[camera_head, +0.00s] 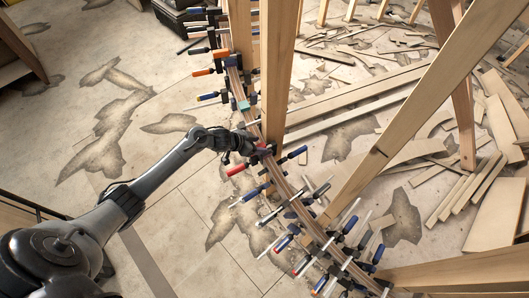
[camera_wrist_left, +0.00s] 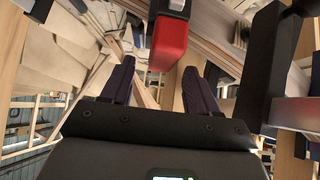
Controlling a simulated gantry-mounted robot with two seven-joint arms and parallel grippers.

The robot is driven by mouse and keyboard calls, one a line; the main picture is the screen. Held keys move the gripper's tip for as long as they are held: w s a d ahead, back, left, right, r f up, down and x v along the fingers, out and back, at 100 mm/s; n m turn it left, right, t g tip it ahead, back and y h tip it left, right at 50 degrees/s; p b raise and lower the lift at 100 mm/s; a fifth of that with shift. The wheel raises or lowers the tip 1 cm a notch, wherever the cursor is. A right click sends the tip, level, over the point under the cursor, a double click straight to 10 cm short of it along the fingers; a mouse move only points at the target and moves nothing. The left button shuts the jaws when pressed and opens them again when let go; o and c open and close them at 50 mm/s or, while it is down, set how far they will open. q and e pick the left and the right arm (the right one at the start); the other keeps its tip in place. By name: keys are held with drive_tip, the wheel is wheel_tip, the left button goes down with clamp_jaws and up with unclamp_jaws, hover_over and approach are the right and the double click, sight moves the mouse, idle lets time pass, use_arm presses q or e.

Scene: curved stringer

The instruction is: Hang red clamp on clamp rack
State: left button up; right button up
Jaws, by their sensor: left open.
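My left gripper (camera_head: 250,148) is at the curved wooden stringer (camera_head: 290,195), in the middle of the head view. My right gripper is not in view. I cannot make out a clamp rack.
Several blue-handled clamps (camera_head: 348,226) and orange-handled clamps (camera_head: 201,72) line the stringer on both sides of my gripper. A wooden post (camera_head: 279,70) stands close behind it. Loose boards (camera_head: 480,185) lie on the right. The floor at left (camera_head: 60,130) is clear.

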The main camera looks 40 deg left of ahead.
use_arm(q)
drive_tip(key=shift+x, duration=1.15)
drive_tip(key=shift+c, duration=0.4)
clamp_jaws()
drive_tip(key=shift+r, duration=0.1)
